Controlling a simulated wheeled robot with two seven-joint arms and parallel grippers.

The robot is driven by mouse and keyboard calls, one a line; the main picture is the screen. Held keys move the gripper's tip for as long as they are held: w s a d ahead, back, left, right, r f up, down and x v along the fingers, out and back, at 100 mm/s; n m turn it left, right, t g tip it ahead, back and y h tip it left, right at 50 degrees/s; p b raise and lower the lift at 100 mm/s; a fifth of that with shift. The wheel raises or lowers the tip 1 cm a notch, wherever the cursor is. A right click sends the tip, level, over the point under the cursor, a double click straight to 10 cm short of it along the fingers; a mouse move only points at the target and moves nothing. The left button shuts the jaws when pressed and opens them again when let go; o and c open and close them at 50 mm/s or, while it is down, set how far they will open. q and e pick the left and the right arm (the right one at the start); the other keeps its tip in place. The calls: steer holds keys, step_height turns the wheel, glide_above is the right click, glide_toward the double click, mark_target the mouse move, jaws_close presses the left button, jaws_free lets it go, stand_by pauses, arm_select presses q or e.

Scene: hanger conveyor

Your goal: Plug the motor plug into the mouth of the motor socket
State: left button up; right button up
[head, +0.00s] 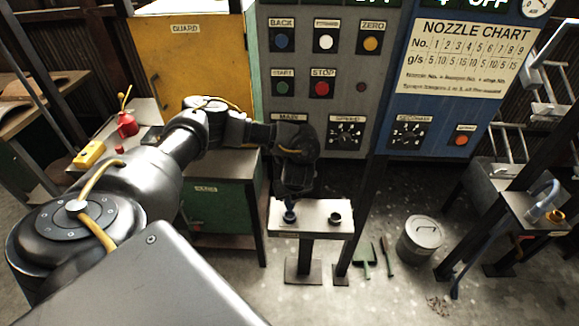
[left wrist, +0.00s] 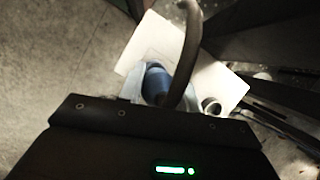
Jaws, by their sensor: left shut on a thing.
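The motor plug (left wrist: 154,84) is a blue cylinder with a thick dark cable arching up from it in the left wrist view. My left gripper (head: 289,205) is shut on it, with pale fingers on both sides. In the head view the plug (head: 290,216) shows small and dark blue below the gripper, over the left part of a white-topped stand (head: 312,211). The motor socket (left wrist: 211,106) is a short dark round ring on the same top, to the right of the plug and apart from it. It also shows in the head view (head: 335,218). The plug's lower end is hidden. My right gripper is out of view.
A grey control panel (head: 345,150) with buttons and dials stands behind the stand. A green cabinet (head: 222,205) is to the left. The stand's top is otherwise clear.

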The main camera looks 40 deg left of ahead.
mark_target(289, 207)
arm_select(q)
step_height(289, 207, down, 2)
steer(key=shift+f+b, duration=0.1)
steer(key=shift+b, duration=0.7)
steer(key=shift+f+b, duration=0.3)
steer(key=shift+f, duration=0.35)
steer(key=shift+w+a, duration=0.15)
steer(key=shift+f, duration=0.45)
steer(key=shift+f+b, duration=0.55)
steer(key=shift+f, duration=0.65)
stand_by(1.7)
steer(key=o, duration=0.7)
